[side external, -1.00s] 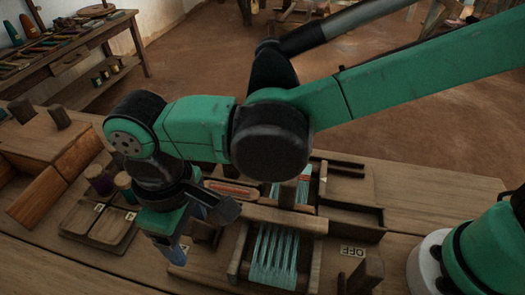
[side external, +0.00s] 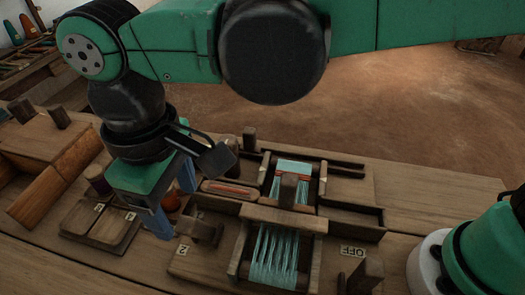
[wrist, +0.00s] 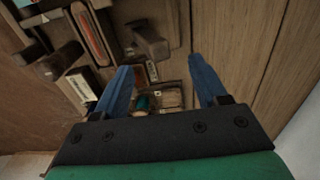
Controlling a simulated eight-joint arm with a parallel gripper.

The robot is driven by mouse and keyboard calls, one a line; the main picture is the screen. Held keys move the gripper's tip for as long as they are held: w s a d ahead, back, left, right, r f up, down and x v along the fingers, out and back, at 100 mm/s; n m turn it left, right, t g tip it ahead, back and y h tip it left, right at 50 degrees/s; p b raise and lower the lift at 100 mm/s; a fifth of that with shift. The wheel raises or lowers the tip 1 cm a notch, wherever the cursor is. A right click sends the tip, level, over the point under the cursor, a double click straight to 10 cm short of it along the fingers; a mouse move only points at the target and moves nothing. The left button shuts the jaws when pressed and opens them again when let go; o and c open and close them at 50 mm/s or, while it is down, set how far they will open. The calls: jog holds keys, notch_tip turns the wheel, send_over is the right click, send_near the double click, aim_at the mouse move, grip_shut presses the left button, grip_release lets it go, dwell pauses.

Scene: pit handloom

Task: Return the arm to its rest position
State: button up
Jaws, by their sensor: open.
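My gripper (side external: 172,200) hangs from my green arm at the left of the loom, above the bench, with its two blue fingers spread apart. In the wrist view the fingers (wrist: 160,68) are also apart, with nothing held between them. The small loom frame (side external: 285,221) with teal warp threads (side external: 273,262) stands to the right of the gripper. A shuttle with a red strip (side external: 230,189) lies in a wooden holder between gripper and loom. It also shows in the wrist view (wrist: 92,35).
A shallow two-part wooden tray (side external: 110,228) lies left of the gripper, with a dark spool (side external: 98,183) behind it. An orange-red object (side external: 171,202) shows between the fingers. Wooden blocks (side external: 55,150) stand far left. A post (side external: 365,272) stands beside an OFF label. The bench's right back is clear.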

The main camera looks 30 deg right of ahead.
jog(key=w+d+r+m+t+y, duration=0.15)
jog(key=w+d+m, duration=0.3)
jog(key=d, duration=0.85)
jog(key=s+d+f+m+t, duration=0.1)
jog(key=d+m+t, duration=0.1)
jog(key=d, duration=0.6)
jog(key=s+d+f+m+t+h, duration=0.1)
jog(key=s+d+m+t, duration=0.1)
jog(key=d, duration=0.7)
jog(key=shift+f+t, duration=0.15)
jog(key=shift+t, duration=0.7)
